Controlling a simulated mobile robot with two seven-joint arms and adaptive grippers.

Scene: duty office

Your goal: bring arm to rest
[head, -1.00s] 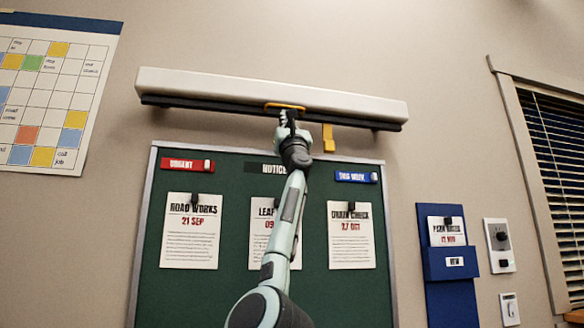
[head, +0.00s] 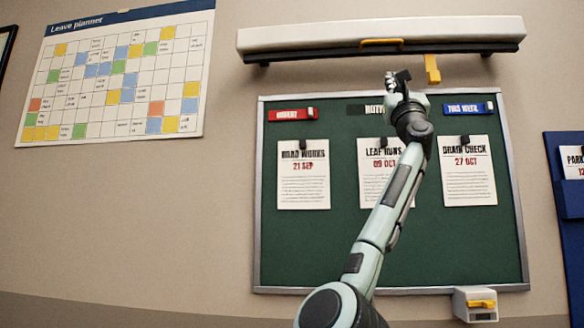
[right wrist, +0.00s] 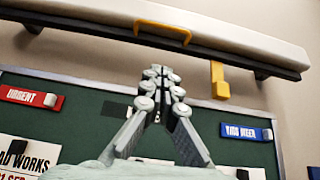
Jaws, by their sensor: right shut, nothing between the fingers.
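My right gripper (head: 398,84) is shut and empty. It points up in front of the top of the green notice board (head: 340,240), just below the yellow handle (head: 382,43) of the long white housing (head: 300,38) on the wall. In the right wrist view its fingers (right wrist: 160,75) are together, and a gap shows between their tips and the yellow handle (right wrist: 162,30). My right arm reaches up across the board and partly hides the middle label. My left gripper is in neither view.
A yellow tab (head: 432,69) hangs under the housing, right of my gripper. Three notices hang on the board, with a red label (head: 290,114) and a blue label (head: 469,108) above. A small white box (head: 475,304) is at the board's lower edge.

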